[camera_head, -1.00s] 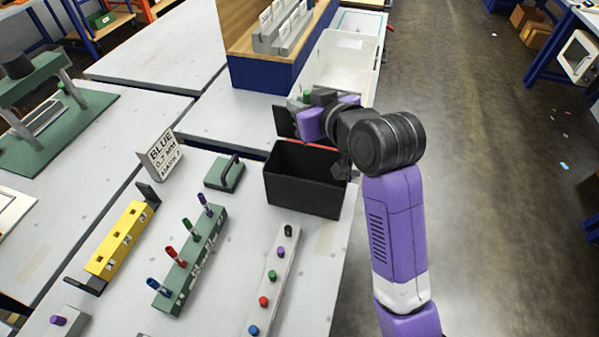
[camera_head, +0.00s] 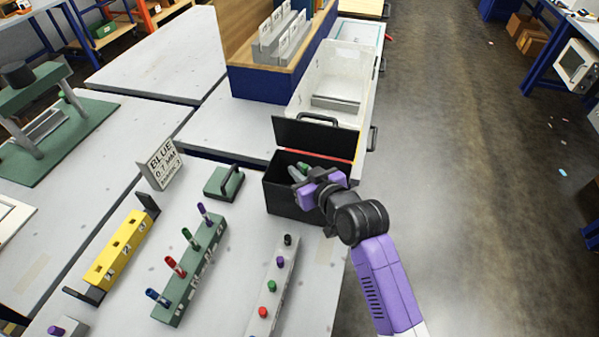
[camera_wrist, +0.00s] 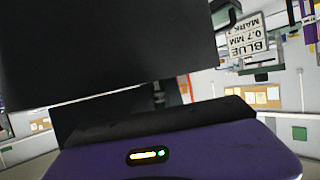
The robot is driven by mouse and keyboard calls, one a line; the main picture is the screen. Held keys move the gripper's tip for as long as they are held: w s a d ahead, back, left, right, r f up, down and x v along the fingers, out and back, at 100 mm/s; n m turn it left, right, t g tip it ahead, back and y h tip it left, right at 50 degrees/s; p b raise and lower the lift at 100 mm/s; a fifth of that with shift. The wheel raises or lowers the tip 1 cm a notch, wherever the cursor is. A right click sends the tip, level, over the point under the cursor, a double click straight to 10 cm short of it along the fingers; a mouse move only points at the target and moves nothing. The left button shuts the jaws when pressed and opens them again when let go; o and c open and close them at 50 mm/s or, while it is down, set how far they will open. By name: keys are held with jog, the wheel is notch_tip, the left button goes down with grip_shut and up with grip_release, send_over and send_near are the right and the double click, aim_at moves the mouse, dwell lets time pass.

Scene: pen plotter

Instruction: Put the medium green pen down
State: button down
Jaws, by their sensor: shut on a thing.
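My gripper (camera_head: 306,178) is over the open black box (camera_head: 290,203), at its opening, pointing left. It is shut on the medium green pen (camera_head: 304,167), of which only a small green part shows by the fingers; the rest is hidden. I cannot tell whether the pen touches the inside of the box. The box's black lid (camera_head: 315,137) stands up behind the gripper. In the wrist view a large dark surface fills the upper left, and the fingertips and pen cannot be made out.
A green rack (camera_head: 191,270) holds purple, green, red and blue pens. A grey strip (camera_head: 270,295) with coloured caps stands right of it. A green block with a handle (camera_head: 223,183) sits left of the box. A blue-label sign (camera_head: 162,164) and yellow holder (camera_head: 118,248) stand further left.

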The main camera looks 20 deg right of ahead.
jog(key=shift+f, duration=0.4)
jog(key=shift+f, duration=0.1)
jog(key=shift+s+f+b, duration=0.1)
jog(key=shift+f+b, duration=0.4)
jog(key=shift+f, duration=0.15)
jog(key=c, duration=1.7)
grip_release()
jog(key=shift+f, duration=0.15)
jog(key=shift+s+a, duration=0.1)
jog(key=shift+f, duration=0.1)
jog(key=v, duration=0.4)
jog(key=r+v, duration=0.1)
jog(key=v, duration=0.3)
jog(key=r+v, duration=0.1)
jog(key=v, duration=0.3)
